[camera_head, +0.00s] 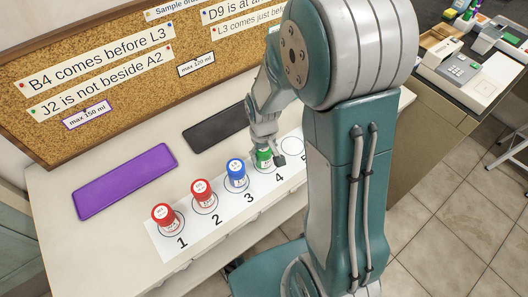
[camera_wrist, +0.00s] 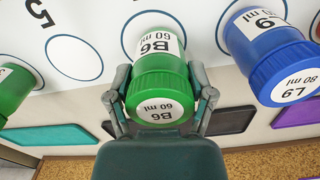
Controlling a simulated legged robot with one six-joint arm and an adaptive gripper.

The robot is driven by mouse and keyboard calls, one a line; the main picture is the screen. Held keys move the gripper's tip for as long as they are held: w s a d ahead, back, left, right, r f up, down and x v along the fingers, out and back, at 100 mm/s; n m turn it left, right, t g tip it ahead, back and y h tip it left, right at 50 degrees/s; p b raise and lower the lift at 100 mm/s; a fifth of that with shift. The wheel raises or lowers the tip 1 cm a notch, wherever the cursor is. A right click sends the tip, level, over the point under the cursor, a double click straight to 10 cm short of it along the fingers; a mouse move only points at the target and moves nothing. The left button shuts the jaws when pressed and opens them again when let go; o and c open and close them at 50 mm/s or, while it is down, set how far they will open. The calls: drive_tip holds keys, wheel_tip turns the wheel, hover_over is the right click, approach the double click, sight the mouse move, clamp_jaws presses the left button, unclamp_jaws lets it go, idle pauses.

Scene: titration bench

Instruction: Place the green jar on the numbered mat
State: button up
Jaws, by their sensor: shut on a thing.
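The green jar (camera_wrist: 165,75), labelled B6 60 ml, is between the two fingers of my gripper (camera_wrist: 161,98), which is shut on it. In the head view the green jar (camera_head: 264,158) is at circle 4 of the white numbered mat (camera_head: 218,222), with my gripper (camera_head: 266,146) at its lid. The jar looks upright; whether its base touches the mat is hard to tell. Circle 5 (camera_head: 291,146) is empty and partly hidden by my arm; it also shows empty in the wrist view (camera_wrist: 73,58).
Two red jars (camera_head: 164,216) (camera_head: 201,191) stand on circles 1 and 2. A blue jar (camera_head: 236,171) stands on circle 3, close beside the green one. Another green jar (camera_wrist: 12,88) shows at the wrist view's left edge. Purple (camera_head: 126,180) and black (camera_head: 214,131) pads lie behind the mat.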

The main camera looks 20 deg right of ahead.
drive_tip(key=shift+f, duration=0.15)
drive_tip(key=shift+d, duration=0.6)
drive_tip(key=o, duration=1.1)
drive_tip(key=shift+f, duration=0.1)
drive_tip(key=shift+a, duration=0.4)
wheel_tip(320, 180, up, 12)
drive_tip(key=shift+d+f, duration=0.1)
drive_tip(key=shift+f, duration=0.1)
drive_tip(key=shift+s+r, duration=0.15)
drive_tip(key=shift+r, duration=0.45)
drive_tip(key=shift+s+r+m+t, duration=0.3)
drive_tip(key=shift+s+r+t, duration=0.65)
drive_tip(key=shift+s+r, duration=1.25)
drive_tip(key=shift+s+r+m+t, duration=0.3)
drive_tip(key=shift+s+r+t, duration=0.6)
drive_tip(key=shift+s+r, duration=1.25)
drive_tip(key=shift+s+r+m+t, duration=0.3)
drive_tip(key=shift+s+r+t, duration=0.65)
drive_tip(key=shift+s+r, duration=1.25)
